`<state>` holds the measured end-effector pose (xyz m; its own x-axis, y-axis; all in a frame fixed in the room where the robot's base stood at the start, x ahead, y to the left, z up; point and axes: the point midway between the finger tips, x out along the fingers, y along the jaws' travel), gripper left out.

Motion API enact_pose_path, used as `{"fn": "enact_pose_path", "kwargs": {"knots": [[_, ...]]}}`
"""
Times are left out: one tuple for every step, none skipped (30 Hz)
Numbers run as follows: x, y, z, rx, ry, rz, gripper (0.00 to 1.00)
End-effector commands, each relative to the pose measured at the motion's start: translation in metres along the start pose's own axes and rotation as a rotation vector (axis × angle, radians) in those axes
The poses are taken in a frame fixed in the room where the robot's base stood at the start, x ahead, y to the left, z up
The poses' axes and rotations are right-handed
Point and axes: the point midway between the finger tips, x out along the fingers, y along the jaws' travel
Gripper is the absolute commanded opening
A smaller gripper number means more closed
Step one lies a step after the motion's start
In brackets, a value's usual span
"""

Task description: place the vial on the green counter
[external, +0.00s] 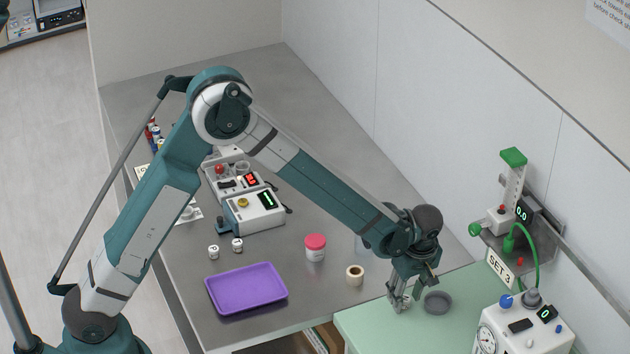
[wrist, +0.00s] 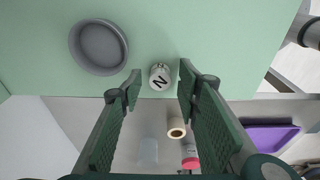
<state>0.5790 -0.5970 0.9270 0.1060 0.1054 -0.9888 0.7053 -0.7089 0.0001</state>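In the wrist view, a small vial (wrist: 160,77) with a black N on its white top stands upright on the green counter (wrist: 215,30). The green counter also shows in the external view (external: 375,330). My gripper (wrist: 160,88) is open, with the vial between and just beyond its fingertips. A gap shows on each side of the vial. In the external view my gripper (external: 399,302) points down close above the green counter, and its fingers mostly hide the vial. Two more small white-topped vials (external: 213,252) (external: 238,245) stand on the grey counter.
A round grey dish (external: 438,303) lies on the green counter beside my gripper. A tape roll (external: 355,275), a red-lidded jar (external: 315,248) and a purple tray (external: 246,289) are on the grey counter. A gauge device (external: 522,330) stands at the right.

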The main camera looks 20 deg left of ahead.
Motion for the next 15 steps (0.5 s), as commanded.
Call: {"fn": "enact_pose_path", "kwargs": {"knots": [[-0.001, 0.000, 0.000, 0.000, 0.000, 0.000, 0.33], [-0.001, 0.000, 0.000, 0.000, 0.000, 0.000, 0.33], [-0.002, 0.000, 0.000, 0.000, 0.000, 0.000, 0.33], [-0.003, 0.000, 0.000, 0.000, 0.000, 0.000, 0.33], [-0.004, 0.000, -0.001, 0.000, 0.000, 0.000, 0.33], [-0.006, 0.000, -0.001, 0.000, 0.000, 0.000, 0.33], [-0.008, 0.000, -0.001, 0.000, 0.000, 0.000, 0.33], [-0.011, 0.000, 0.000, 0.000, 0.000, 0.000, 0.33], [-0.014, 0.000, 0.000, 0.000, 0.000, 0.000, 0.33], [-0.017, 0.000, 0.000, 0.000, 0.000, 0.000, 0.33], [-0.020, 0.000, 0.000, 0.000, 0.000, 0.000, 0.33], [-0.025, 0.000, 0.000, 0.000, 0.000, 0.000, 0.33], [-0.029, 0.000, 0.000, 0.000, 0.000, 0.000, 0.33], [-0.034, 0.000, -0.001, 0.000, 0.000, 0.000, 0.33], [-0.040, 0.000, 0.000, 0.000, 0.000, 0.000, 0.33]]}}
